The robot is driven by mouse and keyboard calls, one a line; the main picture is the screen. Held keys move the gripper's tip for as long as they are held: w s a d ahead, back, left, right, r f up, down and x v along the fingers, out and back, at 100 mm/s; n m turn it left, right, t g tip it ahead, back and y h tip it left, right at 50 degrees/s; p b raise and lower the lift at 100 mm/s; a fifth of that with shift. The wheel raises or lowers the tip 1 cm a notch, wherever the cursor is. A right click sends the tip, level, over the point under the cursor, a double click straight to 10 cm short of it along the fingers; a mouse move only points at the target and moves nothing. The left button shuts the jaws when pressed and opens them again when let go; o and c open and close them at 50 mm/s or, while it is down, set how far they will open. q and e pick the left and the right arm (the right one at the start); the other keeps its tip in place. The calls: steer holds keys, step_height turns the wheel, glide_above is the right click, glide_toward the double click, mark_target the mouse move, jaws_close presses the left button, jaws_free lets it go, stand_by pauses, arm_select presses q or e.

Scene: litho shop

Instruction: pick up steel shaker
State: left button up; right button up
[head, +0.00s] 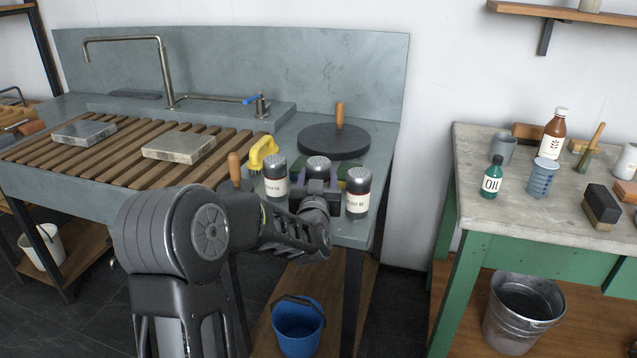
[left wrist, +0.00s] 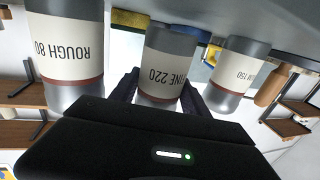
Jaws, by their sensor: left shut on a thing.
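Three steel shakers with perforated domed tops and pale labels are at the front of the grey sink counter. My left gripper (head: 318,188) is shut on the middle steel shaker (head: 319,163), whose label reads FINE 220 in the left wrist view (left wrist: 166,66). The gripper hides most of its body in the head view. I cannot tell whether its base touches the counter. The right shaker (head: 358,190) reads ROUGH 80 in the left wrist view (left wrist: 70,50). The left shaker (head: 275,177) shows a partly hidden label ending in 150 there (left wrist: 235,72). My right gripper is not in view.
A dark round disc (head: 333,142) with a wooden handle lies behind the shakers. A yellow-handled tool (head: 263,151) is at their left. A slatted rack (head: 120,165) bears two stone slabs. A blue bucket (head: 299,328) stands below. A bench (head: 480,205) with bottles is at right.

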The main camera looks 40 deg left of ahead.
mark_target(318, 161)
arm_select(q)
step_height(318, 161, up, 9)
steer(key=shift+f+p, duration=0.1)
steer(key=shift+p, duration=0.5)
